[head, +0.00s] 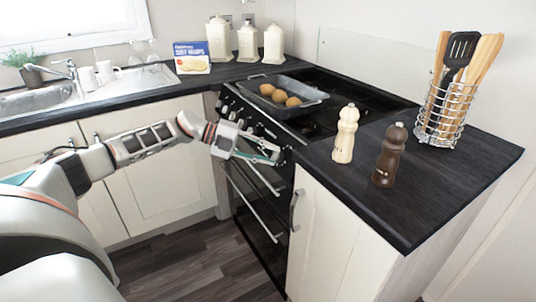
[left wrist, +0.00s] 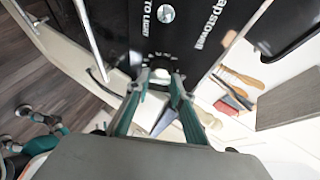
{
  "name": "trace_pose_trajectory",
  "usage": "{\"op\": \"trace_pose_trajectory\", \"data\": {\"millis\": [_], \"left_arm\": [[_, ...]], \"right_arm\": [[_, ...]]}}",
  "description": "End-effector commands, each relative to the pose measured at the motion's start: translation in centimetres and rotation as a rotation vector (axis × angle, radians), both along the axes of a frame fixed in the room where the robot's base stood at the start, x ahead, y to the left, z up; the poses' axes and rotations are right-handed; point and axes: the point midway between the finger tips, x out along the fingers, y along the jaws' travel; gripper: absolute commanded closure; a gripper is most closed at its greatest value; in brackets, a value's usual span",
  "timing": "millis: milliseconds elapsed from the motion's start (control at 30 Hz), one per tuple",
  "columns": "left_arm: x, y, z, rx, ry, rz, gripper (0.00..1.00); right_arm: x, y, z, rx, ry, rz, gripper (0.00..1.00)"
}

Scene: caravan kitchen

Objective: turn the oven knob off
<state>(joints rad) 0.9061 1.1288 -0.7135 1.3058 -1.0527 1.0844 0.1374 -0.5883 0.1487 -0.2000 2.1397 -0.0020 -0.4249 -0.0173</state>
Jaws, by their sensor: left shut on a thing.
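The black oven (head: 262,185) stands in the corner, with a row of knobs (head: 232,115) along its upper front edge. My left gripper (head: 277,154) is at the right end of that front. In the left wrist view my left gripper (left wrist: 159,84) has its fingertips closed around a small light round piece at the oven panel, apparently an oven knob (left wrist: 158,75). The fingers partly hide it, and its turned position cannot be read. Another round silver control (left wrist: 166,13) shows beside printed lettering.
A tray with brown round food (head: 283,97) sits on the cooktop. A pale mill (head: 345,134), a brown mill (head: 389,156) and a utensil holder (head: 447,112) stand on the right counter. Oven handles and a cabinet handle (head: 295,210) stick out below. The floor in front is clear.

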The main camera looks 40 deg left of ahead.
Motion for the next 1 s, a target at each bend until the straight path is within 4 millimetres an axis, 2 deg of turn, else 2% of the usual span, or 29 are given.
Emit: {"op": "trace_pose_trajectory", "data": {"millis": [200, 233, 300, 733, 1000], "left_arm": [[-0.1, -0.1, -0.2, 0.0, 0.003, -0.001, 0.99], [-0.1, -0.1, -0.2, 0.0, 0.003, -0.001, 0.75], [-0.1, -0.1, -0.2, 0.0, 0.003, -0.001, 0.61], [-0.3, 0.5, 0.2, 0.001, 0.001, 0.001, 0.61], [-2.9, 4.1, 1.8, 0.002, 0.003, 0.003, 0.61]], "right_arm": [[0.0, 0.0, 0.0, 0.003, 0.0, -0.003, 0.6], [0.0, 0.0, 0.0, 0.003, 0.0, -0.003, 0.6], [0.0, 0.0, 0.0, 0.003, 0.0, -0.003, 0.6], [-0.1, -0.2, 0.0, -0.006, 0.002, 0.003, 0.6], [-0.1, -0.2, 0.0, -0.004, 0.0, 0.002, 0.6]]}}
